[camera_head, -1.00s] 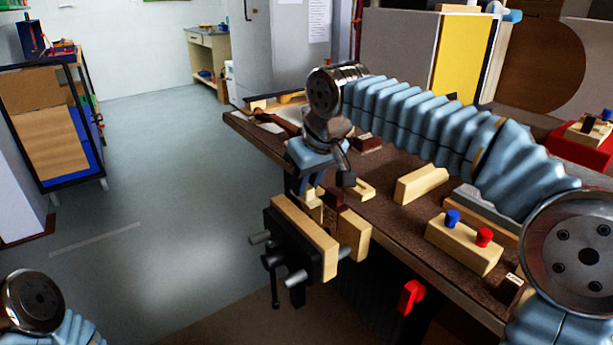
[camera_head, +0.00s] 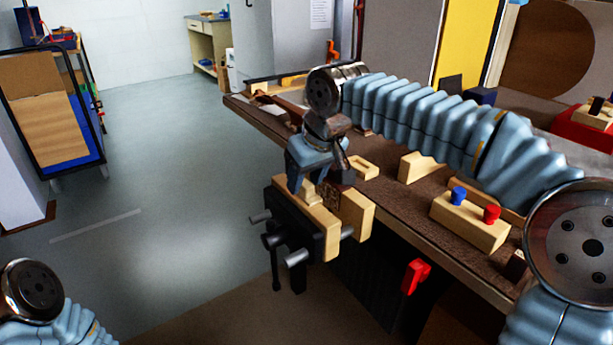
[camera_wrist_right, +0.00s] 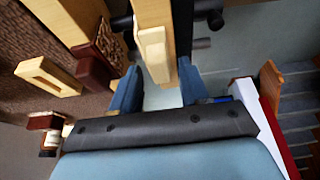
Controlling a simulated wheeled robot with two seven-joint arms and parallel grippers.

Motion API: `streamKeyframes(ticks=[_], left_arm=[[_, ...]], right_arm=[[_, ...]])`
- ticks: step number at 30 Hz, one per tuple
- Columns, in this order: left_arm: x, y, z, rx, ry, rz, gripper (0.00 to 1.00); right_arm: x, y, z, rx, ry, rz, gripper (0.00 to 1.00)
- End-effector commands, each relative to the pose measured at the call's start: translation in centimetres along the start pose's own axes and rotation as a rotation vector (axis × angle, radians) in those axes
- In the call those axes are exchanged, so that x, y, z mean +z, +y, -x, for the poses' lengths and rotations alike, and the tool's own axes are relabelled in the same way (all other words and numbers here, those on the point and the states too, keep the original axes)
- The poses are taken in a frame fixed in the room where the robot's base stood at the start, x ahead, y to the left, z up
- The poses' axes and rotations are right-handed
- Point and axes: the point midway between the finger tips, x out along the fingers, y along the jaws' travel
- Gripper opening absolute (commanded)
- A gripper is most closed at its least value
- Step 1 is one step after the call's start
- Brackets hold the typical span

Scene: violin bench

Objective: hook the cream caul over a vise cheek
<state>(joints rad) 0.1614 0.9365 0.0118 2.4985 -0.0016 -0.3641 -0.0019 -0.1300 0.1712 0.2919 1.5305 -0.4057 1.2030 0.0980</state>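The cream caul (camera_head: 308,192) sits on the top edge of the front vise cheek (camera_head: 320,222), the left one of two pale wooden cheeks. It also shows in the right wrist view (camera_wrist_right: 153,52); whether its lip is fully down over the cheek cannot be seen. My right gripper (camera_head: 307,185) is just above that cheek. Its blue fingers stand apart, one each side of the caul, and look open in the wrist view (camera_wrist_right: 160,82). A dark red-brown caul (camera_head: 343,177) is at the rear cheek (camera_head: 357,213). My left arm shows at lower left, but its gripper is out of view.
The brown bench (camera_head: 390,205) carries a slotted pale block (camera_head: 363,167), a wooden wedge (camera_head: 418,167) and a wooden block with blue and red knobs (camera_head: 468,220). A red handle (camera_head: 415,277) sticks out below the bench edge. The floor left of the vise is clear.

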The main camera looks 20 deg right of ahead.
Motion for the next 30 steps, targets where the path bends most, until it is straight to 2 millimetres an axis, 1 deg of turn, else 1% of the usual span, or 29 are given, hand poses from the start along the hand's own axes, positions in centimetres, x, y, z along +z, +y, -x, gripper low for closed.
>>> streamKeyframes(ticks=[9,11,13,17,24,27,30], left_arm=[[0.0,0.0,0.0,0.000,0.000,0.000,0.52],[0.0,0.1,0.1,0.000,-0.001,0.000,0.52],[0.0,0.1,0.2,0.001,-0.001,-0.001,0.52],[0.1,0.4,0.6,0.003,-0.003,-0.002,0.52],[0.3,1.2,1.6,0.008,-0.009,-0.007,0.52],[0.4,1.4,1.9,0.010,-0.011,-0.009,0.52],[0.4,1.6,2.1,0.011,-0.012,-0.011,0.52]], right_arm=[[0.0,0.0,0.1,0.000,0.000,0.000,0.52],[0.0,0.0,0.4,0.000,0.001,0.000,0.52],[-0.1,0.0,1.1,0.000,0.003,0.000,0.52],[-0.2,0.0,3.8,0.000,0.004,0.000,0.52],[-0.2,0.0,9.8,0.000,0.005,0.000,0.52],[-0.1,0.0,11.7,0.000,0.003,0.000,0.52],[-0.1,0.0,13.0,0.000,0.002,0.000,0.52]])
